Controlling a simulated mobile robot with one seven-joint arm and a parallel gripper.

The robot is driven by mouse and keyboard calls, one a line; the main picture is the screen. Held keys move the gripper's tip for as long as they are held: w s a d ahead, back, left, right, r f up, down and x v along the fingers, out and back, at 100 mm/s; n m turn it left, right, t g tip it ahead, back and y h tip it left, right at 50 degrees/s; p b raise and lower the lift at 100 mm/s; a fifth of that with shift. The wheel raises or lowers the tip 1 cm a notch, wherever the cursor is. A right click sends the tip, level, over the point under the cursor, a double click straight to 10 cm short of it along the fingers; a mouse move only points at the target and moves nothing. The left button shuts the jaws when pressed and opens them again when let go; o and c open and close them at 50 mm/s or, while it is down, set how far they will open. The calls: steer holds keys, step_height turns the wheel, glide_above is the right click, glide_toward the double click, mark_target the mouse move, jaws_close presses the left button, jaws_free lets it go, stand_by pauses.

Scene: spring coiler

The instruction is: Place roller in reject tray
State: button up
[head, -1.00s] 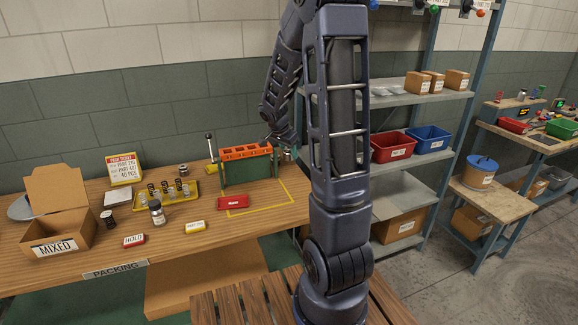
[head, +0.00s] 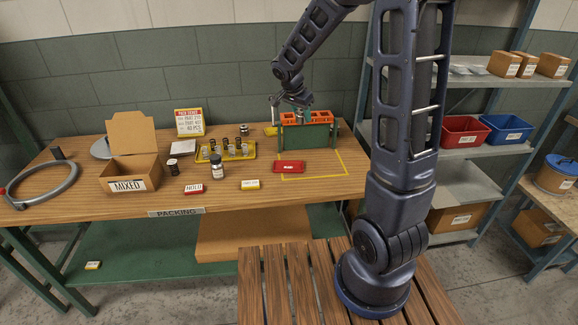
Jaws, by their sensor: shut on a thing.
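My gripper (head: 296,101) is at the top of a green stand with an orange slotted top (head: 307,134), on the workbench. It is shut on a small grey piece, apparently the roller (head: 299,115), which shows between the fingers at the orange top. Whether the roller is clear of the slots is too small to tell. A low red tray-like thing (head: 289,167) with a white label lies in front of the stand, by a yellow outline; it may be the reject tray, but its label is unreadable.
An open MIXED box (head: 131,172) stands farther left. Red (head: 463,131) and blue (head: 506,130) bins are on the right shelf. The yellow-outlined area is mostly clear.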

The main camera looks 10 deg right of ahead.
glide_above(290, 166)
steer(key=shift+n, duration=0.4)
steer(key=f, duration=1.9)
steer(key=shift+s+a+f, duration=0.4)
steer(key=shift+f, duration=0.1)
steer(key=o, duration=1)
